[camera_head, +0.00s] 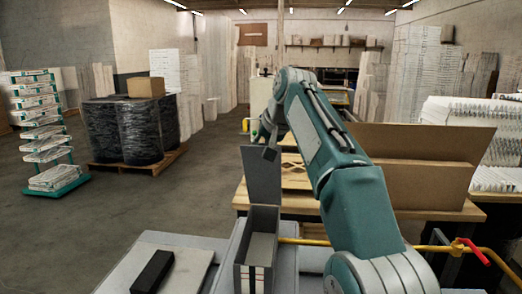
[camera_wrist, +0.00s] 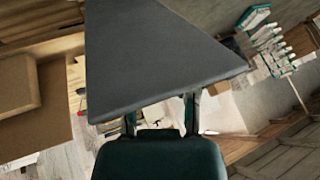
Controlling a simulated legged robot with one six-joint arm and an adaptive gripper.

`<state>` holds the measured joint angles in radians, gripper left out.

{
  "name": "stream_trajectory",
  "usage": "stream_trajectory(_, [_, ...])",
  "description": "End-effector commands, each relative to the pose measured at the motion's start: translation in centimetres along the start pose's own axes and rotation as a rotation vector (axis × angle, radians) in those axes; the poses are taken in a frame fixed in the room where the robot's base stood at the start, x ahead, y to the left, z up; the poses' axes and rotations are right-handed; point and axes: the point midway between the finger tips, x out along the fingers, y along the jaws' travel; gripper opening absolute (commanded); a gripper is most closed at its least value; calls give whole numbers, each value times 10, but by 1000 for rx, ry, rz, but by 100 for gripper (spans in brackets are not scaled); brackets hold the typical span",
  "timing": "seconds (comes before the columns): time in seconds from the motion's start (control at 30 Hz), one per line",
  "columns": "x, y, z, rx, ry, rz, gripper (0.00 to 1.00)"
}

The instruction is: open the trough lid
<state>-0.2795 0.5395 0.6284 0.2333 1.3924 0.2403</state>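The trough (camera_head: 240,250) is a narrow grey open-topped box with red and black marks on its near end. Its flat dark grey lid (camera_head: 263,178) stands upright at the far end, so the trough's opening shows. My gripper (camera_head: 269,153) is at the lid's upper edge, partly hidden by my arm. In the wrist view the lid (camera_wrist: 165,60) fills the upper middle and covers the fingertips. Two finger parts show apart below its edge. I cannot tell whether the gripper touches or grips the lid.
A black block (camera_head: 152,272) lies on a light panel (camera_head: 190,272) left of the trough. A yellow pipe with a red handle (camera_head: 472,250) runs at the right. Behind stands a wooden table with a large cardboard box (camera_head: 425,183). Open floor lies at the left.

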Motion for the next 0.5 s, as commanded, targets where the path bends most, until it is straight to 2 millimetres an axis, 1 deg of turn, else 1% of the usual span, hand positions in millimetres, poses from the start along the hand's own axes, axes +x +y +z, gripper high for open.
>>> stream_trajectory(0.03, [-3, -1, 0, -1, 4, -2, 60])
stream_trajectory(0.07, [-2, -1, 0, -1, 4, -2, 73])
stream_trajectory(0.4, [0, -1, 0, -1, 1, -1, 73])
stream_trajectory(0.5, [-3, -1, 0, -1, 2, -1, 73])
